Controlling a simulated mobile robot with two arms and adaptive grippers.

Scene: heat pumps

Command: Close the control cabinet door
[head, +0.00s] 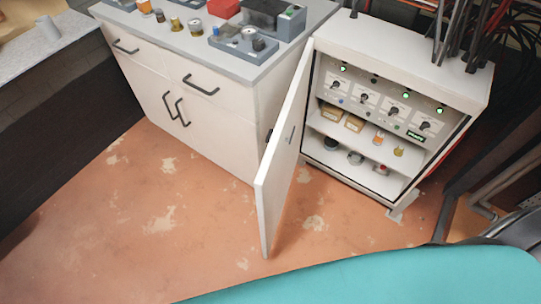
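The white control cabinet (404,53) stands right of centre in the head view. Its door (284,155) is swung wide open on the left side and sticks out toward me, seen nearly edge-on. A small dark handle or latch shows near the door's edge. Inside the cabinet are a panel with several knobs and green lights (380,98) and shelves with small boxes and jars. Neither of my grippers is in view, and nothing touches the door.
A white drawer unit (190,88) with dark handles and jars on top stands left of the cabinet, close to the open door. Cables rise behind the cabinet. A teal surface (400,280) fills the bottom right. The orange worn floor (150,210) in front is clear.

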